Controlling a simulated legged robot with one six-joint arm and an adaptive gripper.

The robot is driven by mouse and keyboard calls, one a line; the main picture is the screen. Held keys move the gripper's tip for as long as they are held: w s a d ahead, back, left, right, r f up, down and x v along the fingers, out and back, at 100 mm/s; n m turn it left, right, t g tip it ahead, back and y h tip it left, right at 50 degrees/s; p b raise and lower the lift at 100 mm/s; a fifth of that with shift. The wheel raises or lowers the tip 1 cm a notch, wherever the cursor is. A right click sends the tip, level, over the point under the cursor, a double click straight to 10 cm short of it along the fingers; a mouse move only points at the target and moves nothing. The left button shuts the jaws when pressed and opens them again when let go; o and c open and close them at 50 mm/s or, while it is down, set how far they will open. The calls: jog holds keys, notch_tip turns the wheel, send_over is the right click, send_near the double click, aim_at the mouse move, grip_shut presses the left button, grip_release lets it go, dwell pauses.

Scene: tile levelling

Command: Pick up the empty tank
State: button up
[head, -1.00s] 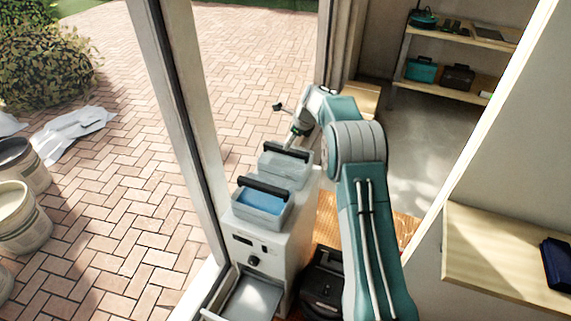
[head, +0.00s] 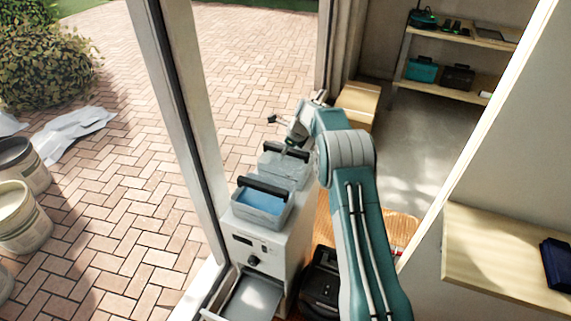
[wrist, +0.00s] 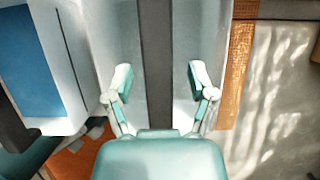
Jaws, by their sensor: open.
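The empty tank (head: 284,170) is a pale, see-through box with a dark bar handle (head: 286,149). It stands at the far end of the white machine. A second tank (head: 262,202) with blue liquid and a black handle sits nearer, in front of it. My gripper (head: 289,147) is over the empty tank at its handle. In the wrist view my gripper (wrist: 160,78) is open, with one finger on each side of the dark handle (wrist: 156,50). Neither finger appears to touch the bar. The fingers' exact height against the bar is hard to tell. The blue tank (wrist: 30,60) is at left.
The white machine (head: 262,243) carries both tanks and has an open tray (head: 250,300) at its front. A window frame post (head: 190,130) stands close on the left. A wooden box (head: 358,103) is behind my arm. A shelf (head: 450,92) stands at the back right.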

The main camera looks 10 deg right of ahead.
jog(key=shift+f, duration=0.1)
grip_shut()
dwell(0.4)
